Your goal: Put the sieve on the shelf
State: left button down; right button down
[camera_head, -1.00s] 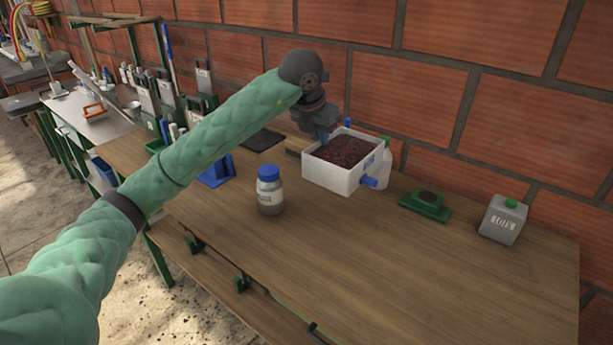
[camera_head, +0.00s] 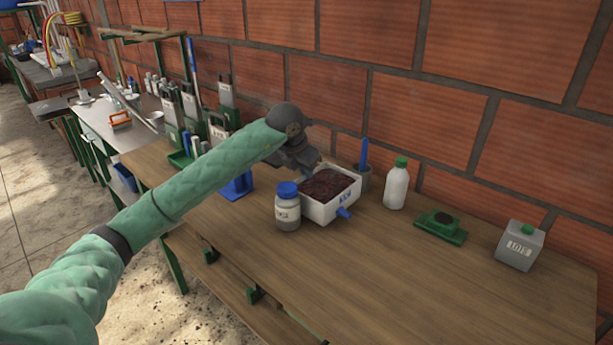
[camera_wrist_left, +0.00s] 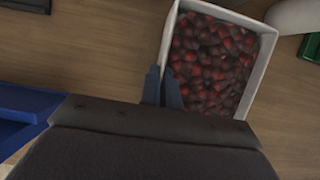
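No thing in view is plainly a sieve. A white open box (camera_head: 322,212) filled with dark red cherries, with a blue spout and blue mark, is at the worktable's middle. My left gripper (camera_head: 312,167) is at its back left rim. In the left wrist view its fingers (camera_wrist_left: 163,88) are close together with the box's wall (camera_wrist_left: 168,45) between them. Whether the box touches the tabletop is unclear. A lower wooden shelf (camera_head: 222,268) shows under the worktable's front edge. My right gripper is not in view.
A blue-capped jar (camera_head: 287,212) stands close in front of the box. A green-capped white bottle (camera_head: 396,186), a grey cup (camera_head: 364,178), a green tray (camera_head: 440,229) and a grey canister (camera_head: 520,247) stand right. The worktable's front right is clear. A brick wall is behind.

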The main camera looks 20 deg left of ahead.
pick_arm(q)
jog(key=shift+f, duration=0.8)
jog(key=c, duration=1.6)
grip_release()
jog(key=shift+c, duration=0.2)
